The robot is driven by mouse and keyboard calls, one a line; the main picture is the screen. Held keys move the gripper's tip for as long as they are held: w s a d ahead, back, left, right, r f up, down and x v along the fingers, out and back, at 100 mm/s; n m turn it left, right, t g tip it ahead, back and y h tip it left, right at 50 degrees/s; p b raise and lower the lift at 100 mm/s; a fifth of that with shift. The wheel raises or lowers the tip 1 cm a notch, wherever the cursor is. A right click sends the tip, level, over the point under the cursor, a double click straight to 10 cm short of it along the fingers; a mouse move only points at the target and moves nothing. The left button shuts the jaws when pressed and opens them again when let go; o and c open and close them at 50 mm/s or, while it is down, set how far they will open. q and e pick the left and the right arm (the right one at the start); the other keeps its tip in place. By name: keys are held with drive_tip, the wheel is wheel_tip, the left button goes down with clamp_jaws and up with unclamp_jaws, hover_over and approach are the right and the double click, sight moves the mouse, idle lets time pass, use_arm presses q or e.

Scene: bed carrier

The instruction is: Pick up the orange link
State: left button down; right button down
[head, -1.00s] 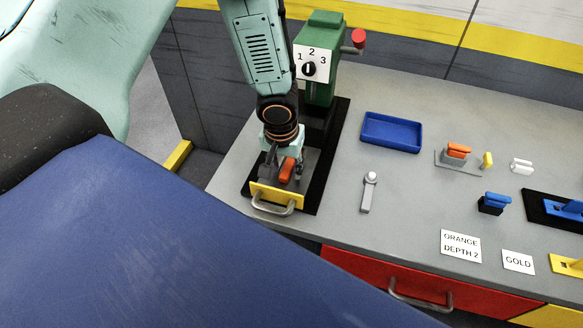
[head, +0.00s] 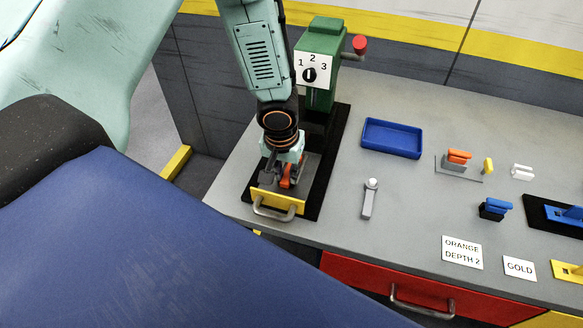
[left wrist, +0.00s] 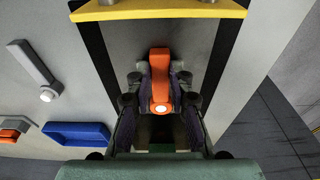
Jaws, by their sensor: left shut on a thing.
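The orange link (head: 286,181) is at the yellow-fronted, handled tray (head: 277,200) of the green machine. It also shows in the left wrist view (left wrist: 160,65), upright in the picture with a pale round spot at its near end. My left gripper (left wrist: 161,82) points down over it, with one finger on each side, and is shut on the link. In the head view my left gripper (head: 283,179) hides part of the link. I cannot tell whether the link is clear of the surface beneath it. My right gripper is not in view.
The green machine (head: 321,45) with a numbered dial and red-knobbed lever stands behind my left arm. A blue tray (head: 391,138), a small grey lever piece (head: 369,199), another orange piece (head: 459,156) and blue pieces (head: 495,207) are to the right. A blue bed surface fills the front left.

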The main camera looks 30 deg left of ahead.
sight(286, 177)
use_arm(q)
drive_tip(key=shift+r+p, duration=0.4)
drive_tip(key=shift+r, duration=0.05)
wheel_tip(286, 177, up, 8)
drive_tip(key=p, duration=0.6)
idle(0.9)
